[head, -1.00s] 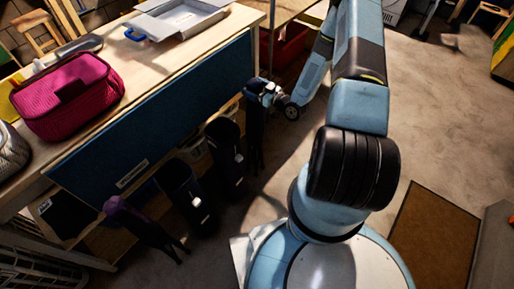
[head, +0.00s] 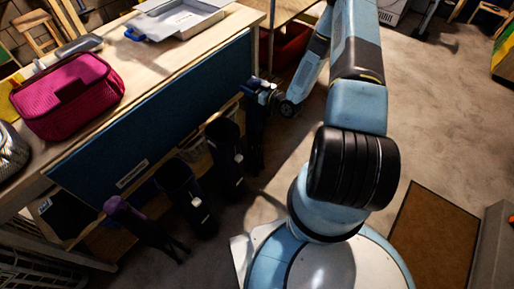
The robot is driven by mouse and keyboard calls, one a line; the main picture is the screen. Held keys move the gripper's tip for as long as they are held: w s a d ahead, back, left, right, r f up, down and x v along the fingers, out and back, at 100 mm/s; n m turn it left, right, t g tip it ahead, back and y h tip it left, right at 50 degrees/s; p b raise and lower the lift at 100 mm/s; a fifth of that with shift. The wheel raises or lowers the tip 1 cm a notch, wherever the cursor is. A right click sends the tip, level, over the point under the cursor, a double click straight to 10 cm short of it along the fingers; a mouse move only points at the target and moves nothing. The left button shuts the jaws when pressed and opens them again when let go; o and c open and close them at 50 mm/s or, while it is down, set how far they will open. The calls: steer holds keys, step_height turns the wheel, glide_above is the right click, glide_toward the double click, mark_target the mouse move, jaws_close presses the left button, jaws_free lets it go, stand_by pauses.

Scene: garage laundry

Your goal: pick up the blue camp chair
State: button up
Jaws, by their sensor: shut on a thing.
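Several folded camp chairs in slim bags stand upright in a row along the front of the workbench. The farthest one, a dark bluish chair (head: 255,130), looks like the blue camp chair. My gripper (head: 258,92) is at its upper end, shut on it from the right side. The fingertips are small and dark here, so the exact grip is hard to see. The chair is upright; shadow hides whether its foot touches the floor.
Two dark chairs (head: 225,158) (head: 184,192) and a purple chair (head: 135,220) stand nearer. A brown mat (head: 432,240) lies on open floor at right.

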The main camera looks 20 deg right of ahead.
jaws_close()
steer(key=shift+r, duration=0.1)
stand_by(0.3)
